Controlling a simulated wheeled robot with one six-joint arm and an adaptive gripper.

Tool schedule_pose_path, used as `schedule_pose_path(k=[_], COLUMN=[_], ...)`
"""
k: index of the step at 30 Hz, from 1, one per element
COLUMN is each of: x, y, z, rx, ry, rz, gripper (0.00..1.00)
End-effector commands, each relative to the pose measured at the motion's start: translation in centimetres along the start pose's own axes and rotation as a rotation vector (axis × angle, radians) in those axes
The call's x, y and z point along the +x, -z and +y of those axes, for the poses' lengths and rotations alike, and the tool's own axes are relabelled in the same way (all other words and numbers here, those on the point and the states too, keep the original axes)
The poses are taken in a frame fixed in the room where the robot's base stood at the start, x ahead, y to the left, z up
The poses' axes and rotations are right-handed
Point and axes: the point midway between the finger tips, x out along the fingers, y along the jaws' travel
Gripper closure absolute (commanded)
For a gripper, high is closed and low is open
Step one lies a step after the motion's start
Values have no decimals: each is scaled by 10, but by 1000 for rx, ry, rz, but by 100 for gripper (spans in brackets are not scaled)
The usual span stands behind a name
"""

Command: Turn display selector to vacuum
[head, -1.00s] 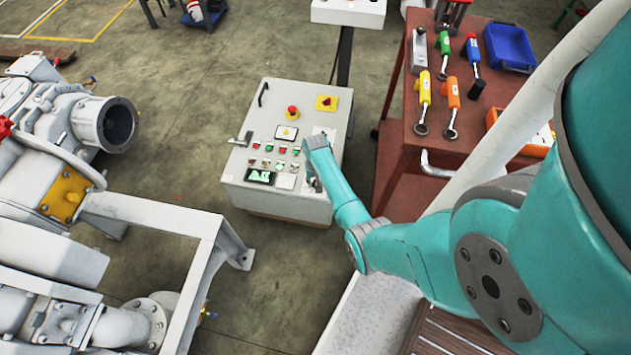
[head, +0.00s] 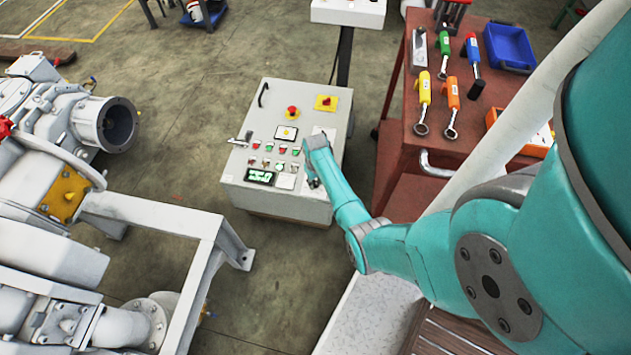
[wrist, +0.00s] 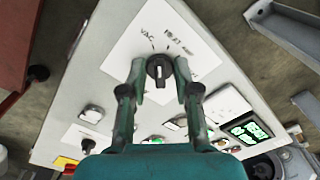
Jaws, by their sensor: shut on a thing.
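The display selector (wrist: 158,72) is a round black knob with a pale pointer mark on a white label plate (wrist: 112,52). "VAC" is printed to its upper left and a second label, hard to read, to its upper right. The mark looks roughly upright in the wrist view. My gripper (wrist: 159,69) has a finger on each side of the knob and is shut on it. In the head view my wrist hides the selector. The lit green display (wrist: 246,131) is at the right in the wrist view and on the panel (head: 260,176) in the head view.
The pale control box (head: 240,195) carries a red emergency button (head: 292,112), several small buttons and a side handle (head: 240,138). A red-brown tool cart (head: 394,150) stands close on the right. White pump pipework (head: 150,205) is at the left, with open floor between.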

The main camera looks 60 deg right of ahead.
Motion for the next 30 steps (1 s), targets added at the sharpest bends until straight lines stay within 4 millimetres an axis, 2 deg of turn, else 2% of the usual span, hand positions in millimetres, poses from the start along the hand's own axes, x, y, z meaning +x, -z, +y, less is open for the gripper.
schedule_pose_path(k=[13,30], x=[0,0], y=[0,0], z=[0,0], rx=[-250,-296], ry=[0,0], rz=[0,0], gripper=[100,100])
